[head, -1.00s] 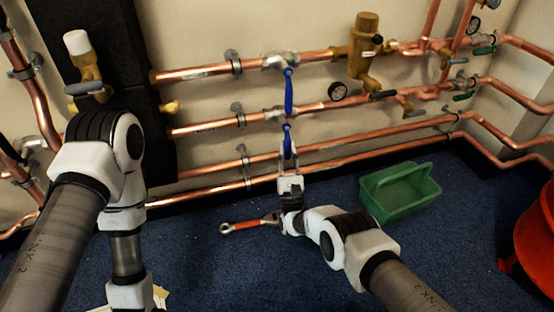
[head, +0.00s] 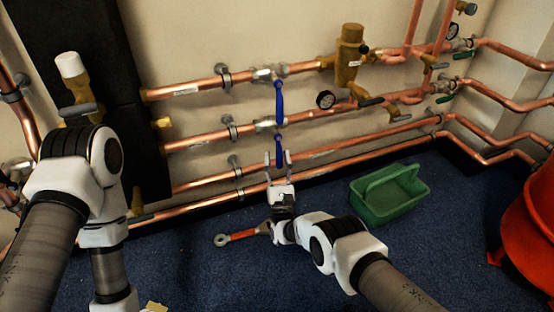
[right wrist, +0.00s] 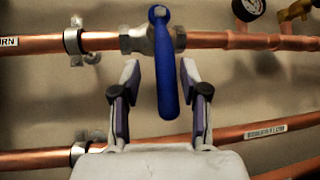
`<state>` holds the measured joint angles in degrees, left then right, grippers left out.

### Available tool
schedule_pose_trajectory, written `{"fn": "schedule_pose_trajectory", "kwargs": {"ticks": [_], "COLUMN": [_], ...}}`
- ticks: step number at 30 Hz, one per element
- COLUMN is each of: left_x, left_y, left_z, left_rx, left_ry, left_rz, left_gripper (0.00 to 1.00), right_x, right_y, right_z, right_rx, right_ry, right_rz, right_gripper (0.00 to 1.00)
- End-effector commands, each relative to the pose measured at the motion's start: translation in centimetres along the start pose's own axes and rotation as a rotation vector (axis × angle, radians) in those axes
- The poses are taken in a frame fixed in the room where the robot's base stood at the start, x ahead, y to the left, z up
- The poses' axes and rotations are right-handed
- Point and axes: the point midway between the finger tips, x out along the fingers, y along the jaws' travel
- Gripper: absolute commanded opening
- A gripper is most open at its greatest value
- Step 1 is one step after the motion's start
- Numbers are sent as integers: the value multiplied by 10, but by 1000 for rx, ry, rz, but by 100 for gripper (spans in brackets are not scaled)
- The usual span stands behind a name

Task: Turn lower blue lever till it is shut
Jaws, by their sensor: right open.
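The lower blue lever (head: 278,144) hangs down from its valve on the second copper pipe, across the pipe's line. It also shows large in the right wrist view (right wrist: 167,85). My right gripper (head: 278,156) is open at the lever's lower part. In the right wrist view, its two fingers (right wrist: 160,72) stand on either side of the lever, with a gap on each side. The upper blue lever (head: 279,100) hangs from the pipe above. My left arm is at the left of the head view, its gripper out of the picture.
A red-handled wrench (head: 240,236) lies on the blue carpet beside my right wrist. A green caddy (head: 388,205) stands to the right, and a red bucket (head: 530,235) at the right edge. Two more copper pipes (head: 345,151) run below the lever, close to my right gripper.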

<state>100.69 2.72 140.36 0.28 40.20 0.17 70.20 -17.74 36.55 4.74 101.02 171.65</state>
Motion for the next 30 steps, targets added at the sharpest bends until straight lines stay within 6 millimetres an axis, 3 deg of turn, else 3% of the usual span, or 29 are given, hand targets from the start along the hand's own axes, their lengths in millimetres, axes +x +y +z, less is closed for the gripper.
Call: {"fn": "schedule_pose_trajectory", "kwargs": {"ticks": [5, 15, 18, 30], "left_x": [0, 0, 0, 0], "left_y": [0, 0, 0, 0], "left_z": [0, 0, 0, 0], "left_rx": [0, 0, 0, 0], "left_ry": [0, 0, 0, 0], "left_rz": [0, 0, 0, 0], "left_gripper": [44, 44, 44, 44], "right_x": [-16, -98, -113, -120], "right_y": [0, 1, 2, 2], "right_z": [-2, -1, -1, 0], "right_rx": [-1, 2, 2, 2], "right_ry": [5, 4, 2, 0], "right_rz": [0, 1, 1, 1], "right_gripper": [44, 44, 44, 44]}}
